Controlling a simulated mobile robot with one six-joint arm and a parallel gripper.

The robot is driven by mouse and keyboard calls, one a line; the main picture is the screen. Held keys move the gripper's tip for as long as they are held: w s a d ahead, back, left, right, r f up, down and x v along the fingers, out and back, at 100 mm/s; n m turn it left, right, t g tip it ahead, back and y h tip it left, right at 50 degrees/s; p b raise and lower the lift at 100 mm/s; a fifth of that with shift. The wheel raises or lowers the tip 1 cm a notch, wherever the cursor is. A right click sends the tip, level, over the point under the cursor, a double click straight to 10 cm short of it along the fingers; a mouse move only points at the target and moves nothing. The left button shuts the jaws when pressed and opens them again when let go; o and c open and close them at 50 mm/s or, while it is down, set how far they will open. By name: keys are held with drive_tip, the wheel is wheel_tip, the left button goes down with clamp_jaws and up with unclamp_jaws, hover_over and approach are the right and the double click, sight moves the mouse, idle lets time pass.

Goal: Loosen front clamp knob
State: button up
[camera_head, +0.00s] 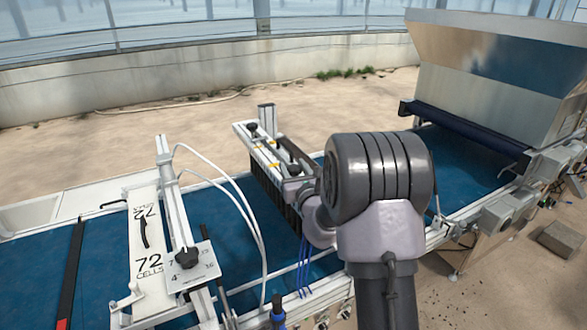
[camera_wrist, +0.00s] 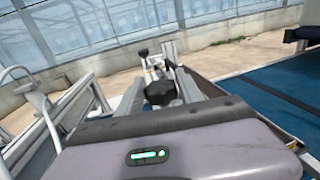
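Black clamp knobs sit on the metal bracket of the brush unit over the blue belt. In the head view the nearer knob (camera_head: 294,169) is close to my arm, and a farther knob (camera_head: 252,127) is at the bracket's far end. In the wrist view the nearer knob (camera_wrist: 160,92) stands upright just beyond the housing of my gripper, with the farther knob (camera_wrist: 143,52) behind it. My gripper is mostly hidden behind my dark arm joint in the head view. Its grey housing with a green light fills the bottom of the wrist view.
A blue conveyor belt (camera_head: 220,205) runs under the bracket. At left stands a white "72 CELLS" plate (camera_head: 147,262) with another black knob (camera_head: 187,257) and white hoses. A large metal hopper (camera_head: 490,80) stands at right. Sandy floor lies behind.

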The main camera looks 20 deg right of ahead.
clamp_jaws()
drive_tip(key=shift+d+n+y, duration=0.1)
drive_tip(key=shift+n+y, duration=0.2)
drive_tip(key=shift+y, duration=0.2)
drive_tip(key=n+y, duration=0.1)
drive_tip(key=y, duration=0.1)
drive_tip(key=shift+n+y, duration=0.4)
drive_tip(key=shift+n+g+y, duration=0.4)
drive_tip(key=shift+n+y, duration=1.3)
drive_tip(key=shift+y, duration=0.9)
drive_tip(key=shift+o, duration=2.4)
unclamp_jaws()
drive_tip(key=shift+p, duration=0.3)
